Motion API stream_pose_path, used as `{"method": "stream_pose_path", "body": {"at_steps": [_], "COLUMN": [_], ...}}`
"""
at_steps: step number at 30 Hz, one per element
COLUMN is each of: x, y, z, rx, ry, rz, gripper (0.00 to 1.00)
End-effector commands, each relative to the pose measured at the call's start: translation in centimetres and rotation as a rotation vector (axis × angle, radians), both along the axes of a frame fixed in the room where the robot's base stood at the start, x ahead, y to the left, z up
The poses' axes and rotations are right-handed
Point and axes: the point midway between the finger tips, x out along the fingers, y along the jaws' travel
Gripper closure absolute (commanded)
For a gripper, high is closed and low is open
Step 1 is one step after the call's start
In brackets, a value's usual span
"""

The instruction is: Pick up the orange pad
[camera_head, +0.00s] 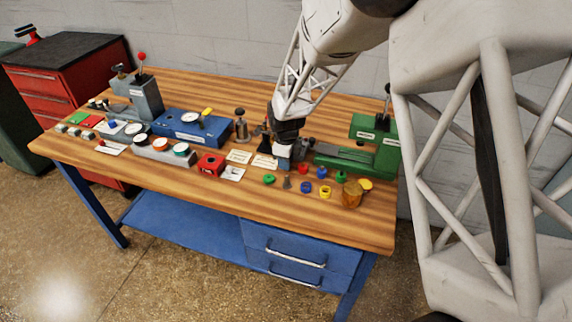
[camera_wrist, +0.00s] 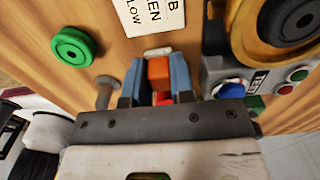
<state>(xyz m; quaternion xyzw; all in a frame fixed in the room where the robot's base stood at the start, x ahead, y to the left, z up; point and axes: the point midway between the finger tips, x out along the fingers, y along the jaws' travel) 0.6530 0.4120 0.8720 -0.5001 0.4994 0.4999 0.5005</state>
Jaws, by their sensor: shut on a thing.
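The orange pad (camera_wrist: 158,72) is a small orange block between the two blue fingers of my gripper (camera_wrist: 156,82) in the wrist view. The fingers are shut on its sides. A red piece (camera_wrist: 165,98) shows just behind it, closer to the palm. In the head view my gripper (camera_head: 284,163) points down, low over the wooden bench (camera_head: 225,195), near its front middle. The pad cannot be made out there. I cannot tell whether it touches the bench.
A green ring (camera_wrist: 73,46) and a grey peg (camera_wrist: 105,92) lie close by. Several coloured rings and an amber jar (camera_head: 352,194) stand to the right. A green machine (camera_head: 372,150) is behind right; a red block (camera_head: 210,164) and cards are left. The front bench strip is clear.

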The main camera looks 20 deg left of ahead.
Motion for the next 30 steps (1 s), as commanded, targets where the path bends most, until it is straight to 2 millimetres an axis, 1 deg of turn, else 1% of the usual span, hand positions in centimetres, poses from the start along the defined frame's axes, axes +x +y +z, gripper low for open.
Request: {"method": "stream_pose_path", "body": {"at_steps": [9, 14, 20, 30], "x": [-0.1, -0.1, 0.0, 0.0], "y": [0.0, 0.0, 0.0, 0.0], "z": [-0.1, 0.3, 2.2, 7.1], "rx": [-0.001, -0.001, 0.001, 0.000], "ry": [0.002, 0.001, -0.001, 0.000], "rz": [0.000, 0.000, 0.000, 0.000], "gripper": [1.00, 1.00, 1.00, 1.00]}}
